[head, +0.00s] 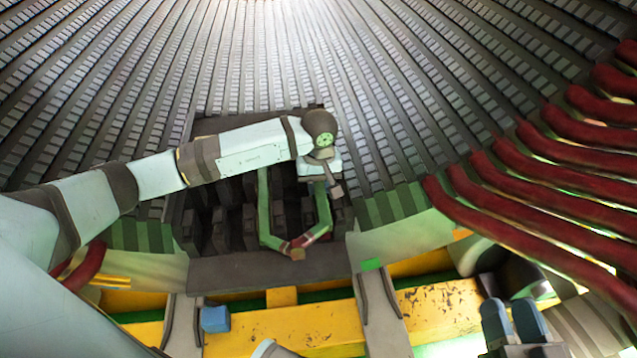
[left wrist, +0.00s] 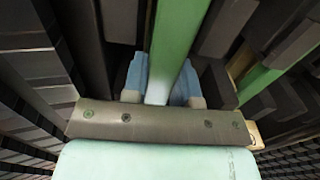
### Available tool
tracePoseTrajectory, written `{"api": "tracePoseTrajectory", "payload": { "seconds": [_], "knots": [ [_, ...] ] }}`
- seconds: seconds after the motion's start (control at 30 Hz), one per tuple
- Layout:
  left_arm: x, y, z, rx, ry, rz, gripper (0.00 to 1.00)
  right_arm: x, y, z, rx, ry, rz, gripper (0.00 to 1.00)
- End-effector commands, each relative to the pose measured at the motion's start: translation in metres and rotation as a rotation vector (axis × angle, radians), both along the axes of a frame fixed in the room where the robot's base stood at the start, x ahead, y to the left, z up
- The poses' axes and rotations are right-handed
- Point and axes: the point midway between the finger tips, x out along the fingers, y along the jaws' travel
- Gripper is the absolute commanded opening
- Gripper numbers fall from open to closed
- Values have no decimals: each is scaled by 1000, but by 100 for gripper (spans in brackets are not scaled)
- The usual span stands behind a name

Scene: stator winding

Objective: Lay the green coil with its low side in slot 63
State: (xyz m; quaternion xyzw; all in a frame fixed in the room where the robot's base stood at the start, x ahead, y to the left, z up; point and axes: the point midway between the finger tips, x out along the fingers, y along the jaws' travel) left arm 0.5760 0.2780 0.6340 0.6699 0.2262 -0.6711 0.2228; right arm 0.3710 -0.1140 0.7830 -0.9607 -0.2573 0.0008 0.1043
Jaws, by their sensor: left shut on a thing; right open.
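The green coil (head: 264,205) hangs over the dark slotted rack in the middle of the head view. Its two green legs meet at a red-wrapped end with a tan tip, pointing toward me. My left gripper (head: 327,180) is shut on its right leg. In the left wrist view the blue fingers of my left gripper (left wrist: 163,85) stand either side of a green leg of the coil (left wrist: 177,35), and the other leg shows at right. My right gripper (head: 513,318) is open and empty at the lower right. I cannot read which slot is number 63.
Red coil ends (head: 540,205) fan out at the right, and another red piece (head: 88,265) shows at left. A yellow beam (head: 270,330) crosses below, with a small blue block (head: 215,319) at it. Ribbed stator walls (head: 430,70) rise behind.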

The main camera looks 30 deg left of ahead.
Motion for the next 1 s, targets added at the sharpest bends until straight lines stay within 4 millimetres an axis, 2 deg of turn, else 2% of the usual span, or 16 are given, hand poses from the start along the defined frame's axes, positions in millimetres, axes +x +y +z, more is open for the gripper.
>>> {"api": "tracePoseTrajectory", "payload": {
  "seconds": [0.6, 1.0],
  "knots": [
    [0, 0, -17, 2, 1, 0, 0, -1, 2, -21, -28, 59, 18, 43],
    [0, 0, -19, 2, 1, 1, 0, -1, 2, -22, -31, 63, 21, 43]
  ]
}}
